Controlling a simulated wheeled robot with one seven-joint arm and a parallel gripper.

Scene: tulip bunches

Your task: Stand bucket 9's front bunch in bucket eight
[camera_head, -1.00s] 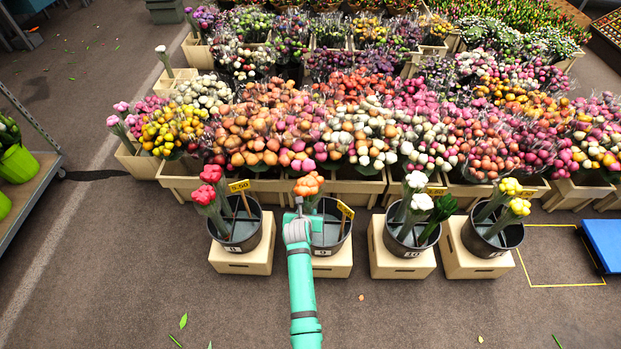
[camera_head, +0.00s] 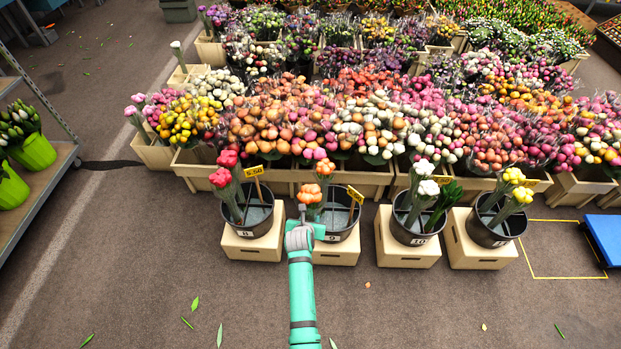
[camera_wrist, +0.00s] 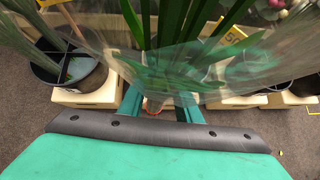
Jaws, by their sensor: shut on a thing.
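My gripper (camera_head: 303,228) is at the front left of black bucket 9 (camera_head: 345,236). It is shut on the front orange tulip bunch (camera_head: 309,194), whose clear wrap and green stems (camera_wrist: 172,35) fill the middle of the wrist view between the fingers (camera_wrist: 158,103). The bunch is upright and overlaps bucket 9's left rim; its lower end is hidden. Another orange bunch (camera_head: 325,168) shows behind it. Bucket eight (camera_head: 255,231) stands left of bucket 9, with red bunches (camera_head: 222,178) at its left and free space at its right. A divided bucket also shows at the left of the wrist view (camera_wrist: 88,82).
Each bucket stands on a pale wooden block (camera_head: 340,254). Yellow price signs (camera_head: 355,195) rise from buckets eight and 9. Bucket 10 (camera_head: 420,238) stands to the right. Crates of tulips (camera_head: 280,180) fill the space behind. The floor in front is open, with scattered leaves.

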